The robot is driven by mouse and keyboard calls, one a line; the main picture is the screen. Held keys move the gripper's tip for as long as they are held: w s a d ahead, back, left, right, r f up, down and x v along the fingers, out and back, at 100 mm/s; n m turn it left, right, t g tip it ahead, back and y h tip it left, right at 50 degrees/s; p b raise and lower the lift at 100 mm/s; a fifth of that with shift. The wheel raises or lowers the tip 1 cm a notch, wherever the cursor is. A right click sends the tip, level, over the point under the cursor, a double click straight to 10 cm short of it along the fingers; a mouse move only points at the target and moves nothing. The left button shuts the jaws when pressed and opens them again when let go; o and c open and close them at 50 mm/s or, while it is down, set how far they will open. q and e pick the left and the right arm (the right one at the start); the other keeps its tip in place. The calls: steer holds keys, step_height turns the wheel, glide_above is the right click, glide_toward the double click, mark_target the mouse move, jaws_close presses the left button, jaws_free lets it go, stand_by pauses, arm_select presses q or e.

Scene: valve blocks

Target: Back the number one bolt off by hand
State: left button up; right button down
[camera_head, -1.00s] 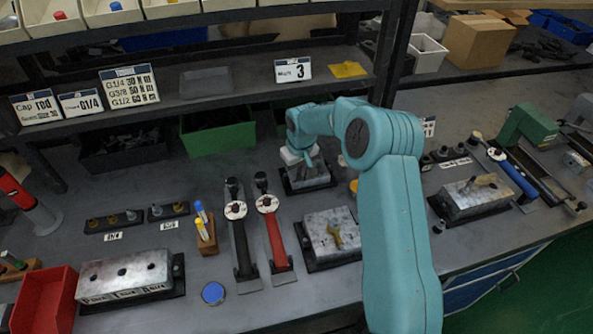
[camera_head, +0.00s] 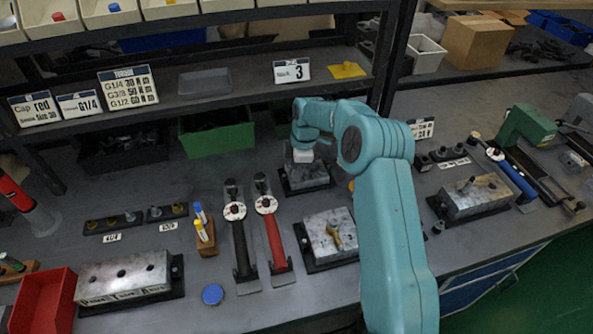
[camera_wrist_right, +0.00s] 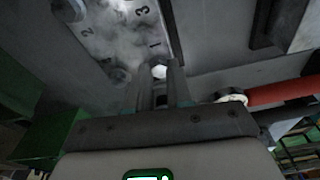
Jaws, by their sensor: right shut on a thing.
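A grey metal block stamped with numbers (camera_head: 308,177) sits on a dark base at the back middle of the bench. In the right wrist view the block's face (camera_wrist_right: 115,35) shows the marks 1, 2 and 3. My right gripper (camera_head: 303,157) points down over the block, its fingers mostly hidden by the arm in the head view. In the wrist view my right gripper (camera_wrist_right: 160,80) is shut on the number one bolt (camera_wrist_right: 159,71), whose bright head shows between the fingertips, beside the mark 1. My left gripper is not in view.
A block with a brass fitting (camera_head: 330,235) stands in front. Black and red torque wrenches (camera_head: 272,235) lie to the left. A green bin (camera_head: 217,135) stands behind, left of the block. Another metal block (camera_head: 472,196) stands at the right.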

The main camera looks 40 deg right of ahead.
steer(key=shift+n, duration=1.2)
steer(key=c, duration=0.9)
jaws_free()
steer(key=shift+c, duration=0.2)
step_height(320, 180, up, 16)
steer(key=s+d, duration=0.1)
steer(key=d, duration=0.1)
steer(key=shift+d, duration=0.1)
